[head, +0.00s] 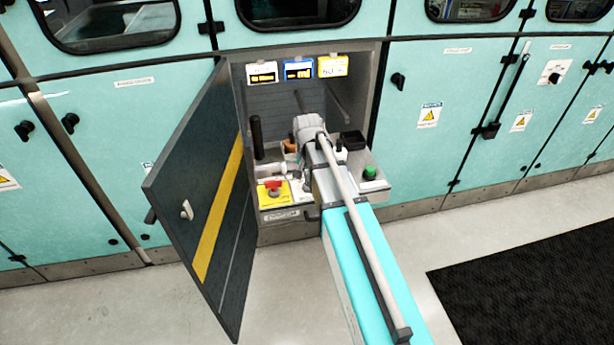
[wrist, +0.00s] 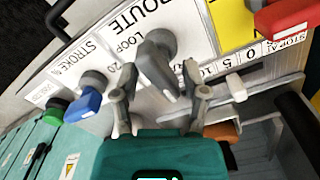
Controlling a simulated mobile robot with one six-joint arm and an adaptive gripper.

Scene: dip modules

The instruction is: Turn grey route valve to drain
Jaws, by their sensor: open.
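The grey route valve (wrist: 158,68) is in the upper middle of the wrist view, on a white panel (wrist: 118,45) printed "ROUTE" and "LOOP". Its lever points from the round hub down toward my gripper, slightly to the right. My gripper (wrist: 160,93) is open, with one finger on each side of the lever's free end. A gap shows between the lever and each finger; I cannot tell how deep the fingers reach. Any drain marking is not readable. In the head view my arm hides the valve and the fingers.
A blue knob (wrist: 88,101) and green button (wrist: 53,112) lie left in the wrist view. A red stop button (head: 272,184) sits on a yellow plate. The cabinet door (head: 205,200) stands open left of my arm. A black post (head: 256,138) rises inside the cabinet.

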